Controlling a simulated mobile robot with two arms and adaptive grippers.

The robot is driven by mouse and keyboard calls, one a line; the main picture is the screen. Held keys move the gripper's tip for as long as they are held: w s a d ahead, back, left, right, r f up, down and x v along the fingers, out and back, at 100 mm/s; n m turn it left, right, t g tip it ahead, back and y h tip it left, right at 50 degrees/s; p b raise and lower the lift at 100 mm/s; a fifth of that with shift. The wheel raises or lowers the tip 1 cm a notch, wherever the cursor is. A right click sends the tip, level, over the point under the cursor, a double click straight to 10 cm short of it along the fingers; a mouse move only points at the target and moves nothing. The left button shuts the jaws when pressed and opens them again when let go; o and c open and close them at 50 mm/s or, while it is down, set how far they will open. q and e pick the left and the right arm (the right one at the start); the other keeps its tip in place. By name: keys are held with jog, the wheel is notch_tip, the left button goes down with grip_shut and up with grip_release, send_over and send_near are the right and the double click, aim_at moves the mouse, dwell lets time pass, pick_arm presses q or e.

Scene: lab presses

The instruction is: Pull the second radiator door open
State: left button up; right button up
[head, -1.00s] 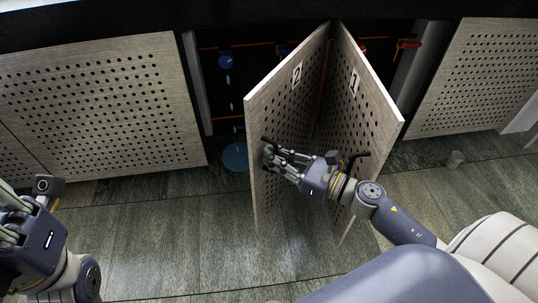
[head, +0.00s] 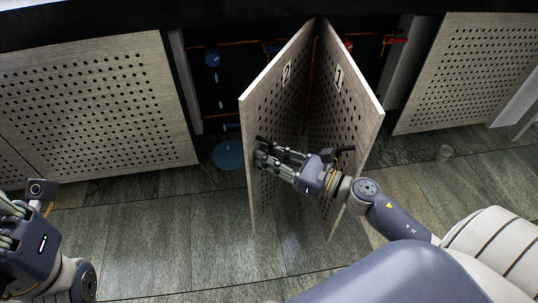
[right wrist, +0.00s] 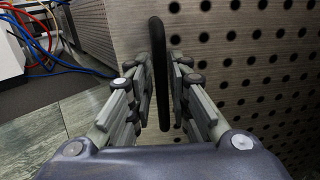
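The door marked 2 (head: 270,110) stands swung out from the cabinet, a perforated wood-look panel. Its dark bar handle (right wrist: 158,75) lies between the fingers of my right gripper (right wrist: 160,85), upright in the right wrist view. The fingers are close on both sides of the handle. In the head view the right gripper (head: 261,152) reaches across from the right to the outer edge of door 2. My left gripper (head: 10,215) is at the left edge, partly cut off, away from the doors.
The door marked 1 (head: 345,105) also stands out, just right of door 2, behind my right wrist. Perforated panels (head: 95,105) close the cabinet on both sides. Inside are blue and red valves (head: 212,58).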

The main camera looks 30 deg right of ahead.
aim_at(256, 121)
jog(key=shift+r, duration=5)
